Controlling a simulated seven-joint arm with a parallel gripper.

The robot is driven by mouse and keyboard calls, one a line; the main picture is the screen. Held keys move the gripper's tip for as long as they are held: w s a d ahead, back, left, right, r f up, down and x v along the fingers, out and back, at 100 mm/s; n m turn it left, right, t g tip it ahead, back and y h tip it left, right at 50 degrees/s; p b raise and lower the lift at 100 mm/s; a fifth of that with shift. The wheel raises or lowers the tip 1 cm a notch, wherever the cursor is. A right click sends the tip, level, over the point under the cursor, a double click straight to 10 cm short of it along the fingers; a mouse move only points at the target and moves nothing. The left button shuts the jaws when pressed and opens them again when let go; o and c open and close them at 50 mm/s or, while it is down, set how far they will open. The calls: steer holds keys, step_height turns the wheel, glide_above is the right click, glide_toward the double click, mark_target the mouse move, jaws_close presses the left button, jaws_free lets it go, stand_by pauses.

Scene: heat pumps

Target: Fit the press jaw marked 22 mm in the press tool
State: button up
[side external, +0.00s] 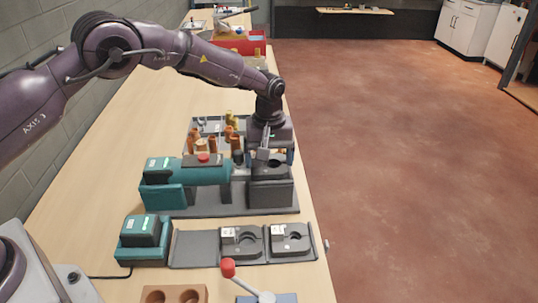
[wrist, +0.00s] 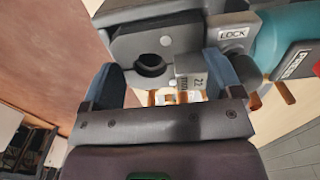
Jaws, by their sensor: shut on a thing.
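The teal press tool (side external: 205,173) lies on a dark cradle, with a red button on top. In the wrist view its head shows a LOCK plate (wrist: 234,33) and a PRESS label. My gripper (side external: 270,157) is above the cradle's right end, at the tool's head. In the wrist view the gripper (wrist: 163,70) is shut on a dark grey press jaw (wrist: 133,42) with a round opening and a tag reading 22. The jaw is beside the tool head; whether it is seated there I cannot tell. In the side view my gripper partly hides it.
Two other jaws (side external: 242,241) (side external: 291,238) lie on a grey tray (side external: 195,246) in front. A teal charger (side external: 143,240) stands at left. Copper fittings (side external: 212,143) stand behind the tool. A red-knobbed lever (side external: 228,268) rises at the front. The bench's left side is clear.

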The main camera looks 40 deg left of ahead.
steer(key=o, duration=1.1)
steer(key=shift+s+a+f, duration=0.1)
steer(key=shift+f, duration=0.05)
